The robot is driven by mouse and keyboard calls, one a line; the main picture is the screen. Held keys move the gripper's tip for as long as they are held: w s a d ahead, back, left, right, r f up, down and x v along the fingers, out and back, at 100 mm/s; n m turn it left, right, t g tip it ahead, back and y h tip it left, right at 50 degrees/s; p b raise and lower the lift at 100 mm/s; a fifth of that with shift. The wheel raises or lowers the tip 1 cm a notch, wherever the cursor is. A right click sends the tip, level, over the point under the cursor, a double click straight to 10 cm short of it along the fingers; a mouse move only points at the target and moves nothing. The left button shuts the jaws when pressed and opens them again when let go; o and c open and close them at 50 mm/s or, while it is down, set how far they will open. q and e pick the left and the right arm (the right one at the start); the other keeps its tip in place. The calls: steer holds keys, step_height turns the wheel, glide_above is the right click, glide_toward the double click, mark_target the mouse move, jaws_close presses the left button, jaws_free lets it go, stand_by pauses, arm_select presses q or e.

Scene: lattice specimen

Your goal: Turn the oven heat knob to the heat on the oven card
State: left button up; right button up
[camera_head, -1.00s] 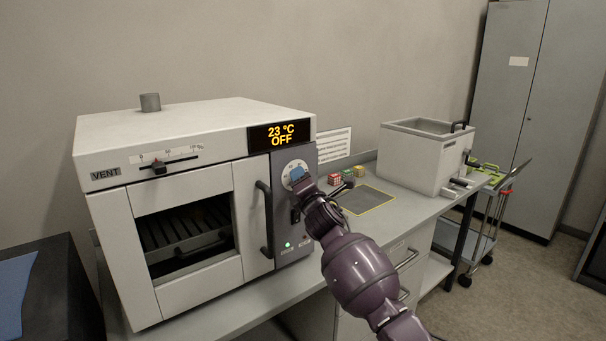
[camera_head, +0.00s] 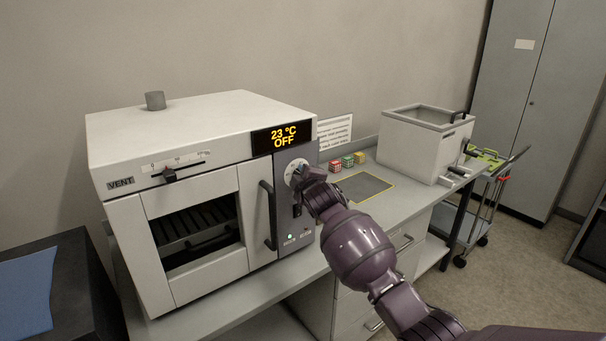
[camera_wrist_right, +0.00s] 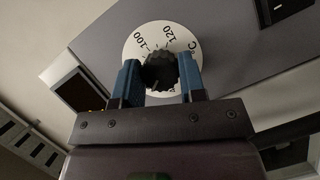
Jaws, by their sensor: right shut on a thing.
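The heat knob (camera_wrist_right: 158,72) is black and ribbed, in the middle of a white round dial (camera_wrist_right: 180,40) on the oven's grey control panel. In the head view the same gripper (camera_head: 301,177) covers most of the knob. The oven (camera_head: 190,190) has a display (camera_head: 283,137) reading 23 °C OFF. My left gripper is not in view.
A white printed sheet (camera_head: 335,132) stands behind the oven; its text is too small to read. A black oven door handle (camera_head: 268,215) is left of my gripper.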

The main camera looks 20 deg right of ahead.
steer(key=m+g+y, duration=0.1)
steer(key=m, duration=0.1)
steer(key=m+g, duration=0.1)
steer(key=m, duration=0.2)
steer(key=shift+y, duration=0.4)
stand_by(0.5)
steer(key=o, duration=0.9)
steer(key=shift+r, duration=0.1)
steer(key=shift+b+v, duration=0.6)
steer(key=shift+v, duration=4.8)
steer(key=shift+d, duration=0.15)
